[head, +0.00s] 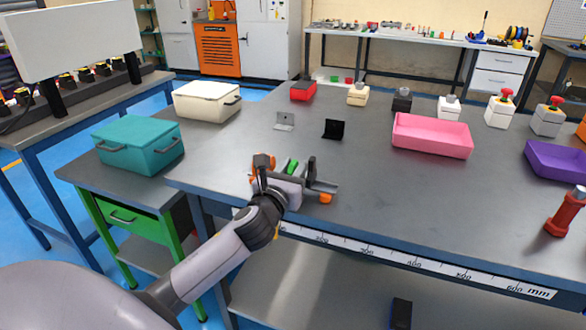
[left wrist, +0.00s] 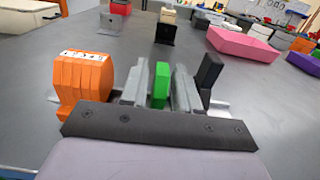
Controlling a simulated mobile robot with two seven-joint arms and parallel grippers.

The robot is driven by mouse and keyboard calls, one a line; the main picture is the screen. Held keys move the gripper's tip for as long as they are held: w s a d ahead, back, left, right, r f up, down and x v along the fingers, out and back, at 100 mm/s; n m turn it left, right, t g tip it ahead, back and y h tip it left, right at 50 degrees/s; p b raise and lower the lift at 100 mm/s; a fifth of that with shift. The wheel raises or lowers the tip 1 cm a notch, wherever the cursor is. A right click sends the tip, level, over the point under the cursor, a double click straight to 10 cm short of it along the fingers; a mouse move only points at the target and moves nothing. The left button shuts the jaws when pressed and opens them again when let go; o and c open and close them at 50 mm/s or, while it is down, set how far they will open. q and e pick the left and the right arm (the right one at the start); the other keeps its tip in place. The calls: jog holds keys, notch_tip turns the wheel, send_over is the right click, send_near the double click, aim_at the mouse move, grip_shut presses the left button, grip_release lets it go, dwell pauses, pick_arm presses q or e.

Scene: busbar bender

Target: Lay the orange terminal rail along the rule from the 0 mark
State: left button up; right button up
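The terminal rail (left wrist: 219,103) lies across in front of my left gripper, with a large orange block (left wrist: 82,80) at its left, a green block (left wrist: 161,78) in the middle and a black block (left wrist: 209,72) at its right. My left gripper (head: 292,180) is over the table's front edge area, near the rule's left end. Its two grey fingers stand close on either side of the green block; I cannot tell if they touch it. The white rule (head: 414,264) runs along the table's front edge, its left end partly hidden by my arm. My right gripper is not in view.
A pink tray (head: 432,136), a purple tray (head: 558,163) and a red post (head: 565,212) stand on the right. A black bracket (head: 334,130) and a grey bracket (head: 285,121) stand behind the gripper. The grey tabletop (head: 420,200) is clear in the middle.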

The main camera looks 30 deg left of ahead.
pick_arm(q)
jog(key=shift+o, duration=0.2)
jog(key=shift+r, duration=0.1)
jog(key=shift+s, duration=0.1)
jog(key=v, duration=1.1)
jog(key=s+d+f+n+g+h, duration=0.2)
jog(key=s+d+f+n, duration=0.2)
jog(key=f+n, duration=0.4)
jog(key=s+d+f+n+g+h, duration=0.2)
jog(key=s+d+f+n, duration=0.2)
jog(key=f+n, duration=0.5)
jog(key=s+d+f+n+g+h, duration=0.2)
jog(key=s+f+n, duration=0.5)
jog(key=n, duration=0.7)
jog(key=shift+d+f+g+h, duration=0.45)
jog(key=shift+d+f, duration=0.25)
jog(key=shift+d, duration=0.4)
jog(key=shift+r, duration=0.1)
jog(key=r+p, duration=0.5)
jog(key=p, duration=0.2)
jog(key=shift+s+a+r, duration=0.1)
jog(key=shift+a+r, duration=0.25)
jog(key=shift+r, duration=0.05)
